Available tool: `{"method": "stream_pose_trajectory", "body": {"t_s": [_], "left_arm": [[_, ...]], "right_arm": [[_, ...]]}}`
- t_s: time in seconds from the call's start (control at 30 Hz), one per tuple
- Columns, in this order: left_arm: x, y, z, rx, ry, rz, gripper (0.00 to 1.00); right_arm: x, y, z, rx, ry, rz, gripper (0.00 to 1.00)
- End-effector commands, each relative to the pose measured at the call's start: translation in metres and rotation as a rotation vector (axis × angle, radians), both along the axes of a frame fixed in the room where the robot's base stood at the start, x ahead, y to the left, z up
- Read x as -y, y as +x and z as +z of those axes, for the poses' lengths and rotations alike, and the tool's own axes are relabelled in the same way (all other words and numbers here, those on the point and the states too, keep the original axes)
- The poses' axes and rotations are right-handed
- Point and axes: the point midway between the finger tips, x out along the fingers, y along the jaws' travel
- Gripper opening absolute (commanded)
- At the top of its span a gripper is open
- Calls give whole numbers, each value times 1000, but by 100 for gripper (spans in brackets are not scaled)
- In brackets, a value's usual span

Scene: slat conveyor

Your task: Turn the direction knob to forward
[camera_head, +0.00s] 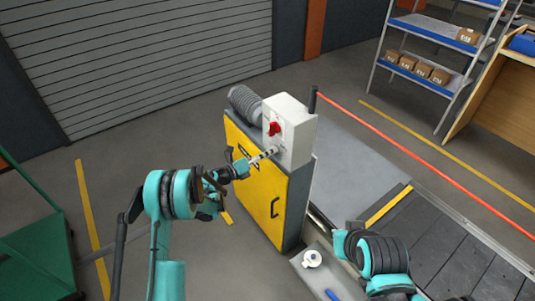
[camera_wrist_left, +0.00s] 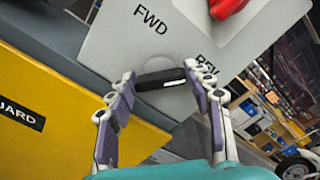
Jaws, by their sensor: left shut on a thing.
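The direction knob is a black bar (camera_wrist_left: 160,78) on a pale grey panel, with a white mark on its right half, on the side nearer the REV label (camera_wrist_left: 207,64). The FWD label (camera_wrist_left: 150,18) is above it. My left gripper (camera_wrist_left: 160,76) has one finger at each end of the bar and is shut on it. In the head view, my left gripper (camera_head: 263,156) is at the white control box (camera_head: 298,130) and hides the knob. My right arm shows at lower right, but its fingers cannot be seen.
A red control (camera_head: 273,128) sits on the box just above the knob. The box tops a yellow cabinet (camera_head: 265,190) beside the slat conveyor (camera_head: 430,250). A small shelf (camera_head: 300,272) holds a white round item (camera_head: 312,258) and a blue item (camera_head: 332,295).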

Motion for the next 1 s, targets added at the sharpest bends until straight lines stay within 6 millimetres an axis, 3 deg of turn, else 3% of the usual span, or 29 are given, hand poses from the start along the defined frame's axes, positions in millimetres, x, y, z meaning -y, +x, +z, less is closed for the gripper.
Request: {"method": "stream_pose_trajectory", "body": {"t_s": [0.37, 1.0], "left_arm": [[0, 1, -2, -100, -73, 1, 23], [0, 2, -3, -570, -415, 1, 23]], "right_arm": [[0, 0, -8, 0, 0, 0, 0], [0, 0, -34, 0, 0, 0, 0]]}}
